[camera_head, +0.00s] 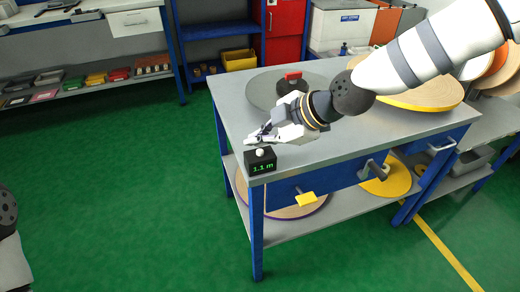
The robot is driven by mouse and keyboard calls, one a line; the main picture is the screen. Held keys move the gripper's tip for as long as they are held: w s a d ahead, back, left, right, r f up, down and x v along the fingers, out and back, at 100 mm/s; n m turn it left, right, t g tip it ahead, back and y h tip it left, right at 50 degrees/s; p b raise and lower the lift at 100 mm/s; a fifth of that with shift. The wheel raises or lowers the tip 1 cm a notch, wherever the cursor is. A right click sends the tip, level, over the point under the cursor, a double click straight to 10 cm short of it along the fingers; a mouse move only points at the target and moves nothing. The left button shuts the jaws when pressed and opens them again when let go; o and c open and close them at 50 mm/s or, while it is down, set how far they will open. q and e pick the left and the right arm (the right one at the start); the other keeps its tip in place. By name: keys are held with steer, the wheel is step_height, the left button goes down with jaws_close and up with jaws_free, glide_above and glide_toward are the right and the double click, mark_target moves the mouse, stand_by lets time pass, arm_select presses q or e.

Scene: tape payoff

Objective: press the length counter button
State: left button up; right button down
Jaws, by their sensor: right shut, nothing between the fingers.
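The length counter (261,163) is a small black box at the near left corner of the table top (318,153). Its green display reads 1.1 m. A round white button (260,152) sits on top of it. My right gripper (253,140) comes in from the right, shut and empty, with its fingertips just behind and above the button. I cannot tell whether the fingertips touch the counter. My left gripper is not in view; only part of my left arm shows at the left edge.
A grey disc with a red-handled black piece (292,83) lies on the table behind my right gripper. A large tape roll (425,95) lies to the right. Green floor is free at left.

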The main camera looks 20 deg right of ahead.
mark_target(259, 154)
stand_by(0.4)
steer(key=shift+f, duration=0.45)
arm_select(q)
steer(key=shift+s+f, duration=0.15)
arm_select(e)
steer(key=shift+f, duration=0.5)
steer(key=shift+r, duration=0.1)
stand_by(0.5)
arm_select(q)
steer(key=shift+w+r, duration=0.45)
arm_select(e)
steer(key=shift+r, duration=0.85)
